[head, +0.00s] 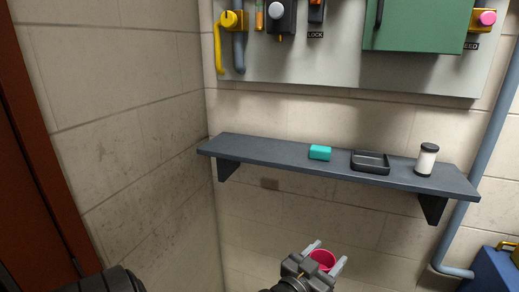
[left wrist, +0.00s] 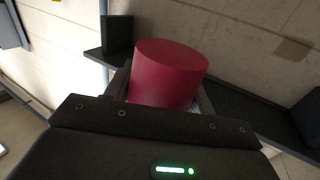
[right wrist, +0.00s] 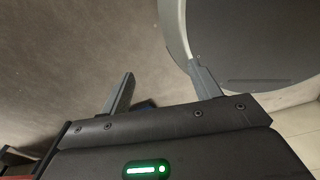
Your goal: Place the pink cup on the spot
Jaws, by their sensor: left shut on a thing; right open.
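The pink cup (head: 322,259) is held between the fingers of my left gripper (head: 331,252), low in the head view, in front of and below the dark shelf (head: 262,151). In the left wrist view the cup (left wrist: 168,75) looks dark pink, and its flat round end faces up in the picture. My left gripper is shut on it. No marked spot stands out clearly on the shelf top. My right gripper (right wrist: 161,72) shows only in the right wrist view, open and empty over a brown-grey surface.
On the shelf are a teal block (head: 320,152), a black tray (head: 371,168) and a white cylinder with black ends (head: 427,159). The shelf's left part is bare. A panel with a green box (head: 420,27) hangs above. A blue-grey pipe (head: 481,170) runs down at right.

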